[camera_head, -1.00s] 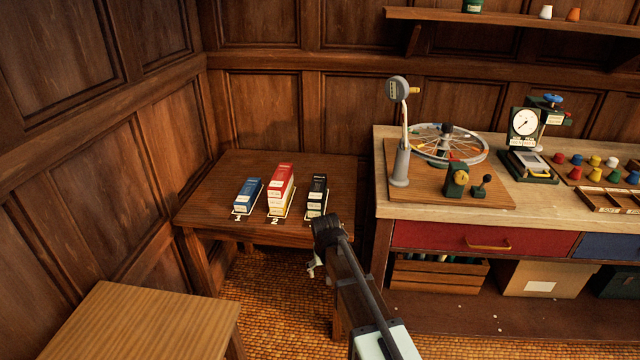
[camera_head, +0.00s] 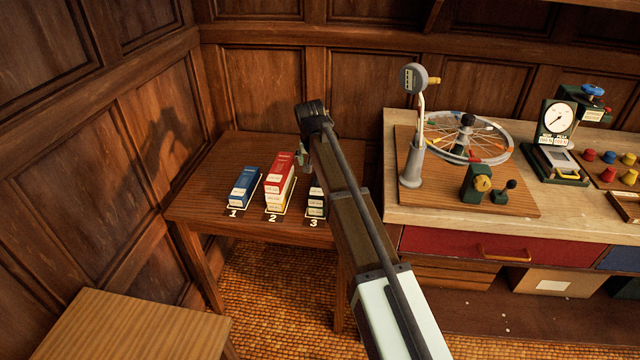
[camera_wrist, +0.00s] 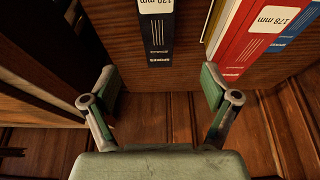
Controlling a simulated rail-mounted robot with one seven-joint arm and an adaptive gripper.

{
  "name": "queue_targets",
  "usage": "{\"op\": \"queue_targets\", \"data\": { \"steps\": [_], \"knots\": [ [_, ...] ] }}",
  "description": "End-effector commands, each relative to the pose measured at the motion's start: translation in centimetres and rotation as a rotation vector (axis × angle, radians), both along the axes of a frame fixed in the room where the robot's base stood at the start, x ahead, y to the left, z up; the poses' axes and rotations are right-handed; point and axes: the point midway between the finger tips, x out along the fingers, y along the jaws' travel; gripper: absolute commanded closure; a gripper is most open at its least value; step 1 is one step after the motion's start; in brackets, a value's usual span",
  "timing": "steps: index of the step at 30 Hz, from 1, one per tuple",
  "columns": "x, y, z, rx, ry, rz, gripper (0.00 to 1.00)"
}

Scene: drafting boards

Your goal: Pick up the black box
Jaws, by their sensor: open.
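The black box (camera_head: 316,204) stands at the place marked 3 on the small wooden table, with white labels on its front. My arm hides its upper part in the head view. In the wrist view the black box (camera_wrist: 157,35) is at the top middle, with a white label, and runs out of the frame. My gripper (camera_wrist: 161,88) is open and empty. Its two fingers are apart, below the box in the picture and to either side of it. No contact with the box shows.
A red box (camera_head: 280,180) stands at place 2 and a blue box (camera_head: 244,187) at place 1, left of the black one. The small table (camera_head: 200,190) has bare wood around them. A workbench (camera_head: 440,217) with instruments stands close on the right. Panelled walls are behind and left.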

Motion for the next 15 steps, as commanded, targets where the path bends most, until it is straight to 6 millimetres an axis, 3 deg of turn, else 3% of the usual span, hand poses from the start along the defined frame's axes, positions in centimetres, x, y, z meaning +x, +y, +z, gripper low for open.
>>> {"op": "queue_targets", "data": {
  "steps": [9,15],
  "knots": [
    [2.4,-0.2,-5.6,-0.001,0.002,0.001,0.14],
    [3.1,-0.2,-7.4,0.0,0.001,0.001,0.14]
  ]
}}
